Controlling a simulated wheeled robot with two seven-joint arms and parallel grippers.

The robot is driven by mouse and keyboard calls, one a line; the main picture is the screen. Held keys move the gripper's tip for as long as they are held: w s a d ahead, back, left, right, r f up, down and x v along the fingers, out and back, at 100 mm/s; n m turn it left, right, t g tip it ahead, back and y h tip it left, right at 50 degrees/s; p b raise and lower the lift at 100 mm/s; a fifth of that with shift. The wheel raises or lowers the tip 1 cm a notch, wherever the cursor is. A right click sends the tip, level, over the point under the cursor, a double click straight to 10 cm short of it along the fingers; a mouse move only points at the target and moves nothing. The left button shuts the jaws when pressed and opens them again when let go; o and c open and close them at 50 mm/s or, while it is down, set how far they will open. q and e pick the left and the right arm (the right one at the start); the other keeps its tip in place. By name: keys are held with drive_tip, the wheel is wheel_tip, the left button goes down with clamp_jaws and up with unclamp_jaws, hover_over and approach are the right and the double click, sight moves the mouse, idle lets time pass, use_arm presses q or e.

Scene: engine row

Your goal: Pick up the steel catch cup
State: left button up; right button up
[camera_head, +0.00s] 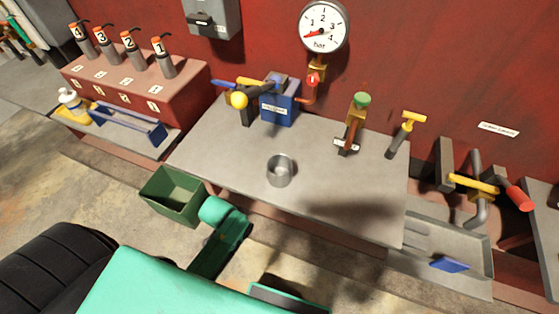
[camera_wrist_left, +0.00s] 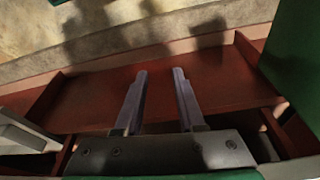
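The steel catch cup (camera_head: 281,170) is a small grey metal cylinder, open at the top. It stands upright on the grey bench top (camera_head: 225,160), near the middle. My left gripper (camera_wrist_left: 160,72) shows in the left wrist view with its two fingers apart and nothing between them. It is over a dark red surface (camera_wrist_left: 215,83), and the cup is not in that view. I cannot make out either gripper in the head view.
Behind the cup stand a blue pump unit (camera_head: 281,107) and a green-topped valve (camera_head: 358,115). A gauge (camera_head: 324,27) hangs on the red wall. A green bin (camera_head: 172,196) is at the bench's front left. The bench around the cup is clear.

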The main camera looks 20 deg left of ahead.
use_arm(q)
wheel_tip(320, 180, up, 18)
drive_tip(key=w+d+p, duration=0.2)
drive_tip(key=d+p, duration=0.1)
wheel_tip(320, 180, up, 10)
drive_tip(key=m+g, duration=0.3)
drive_tip(key=m, duration=0.6)
hover_over(281, 186)
drive_tip(key=shift+y, duration=0.3)
wheel_tip(281, 186, down, 14)
drive_tip(key=p, duration=0.3)
drive_tip(key=shift+f, duration=0.25)
drive_tip(key=shift+a, duration=0.1)
clamp_jaws()
drive_tip(key=shift+w, duration=0.1)
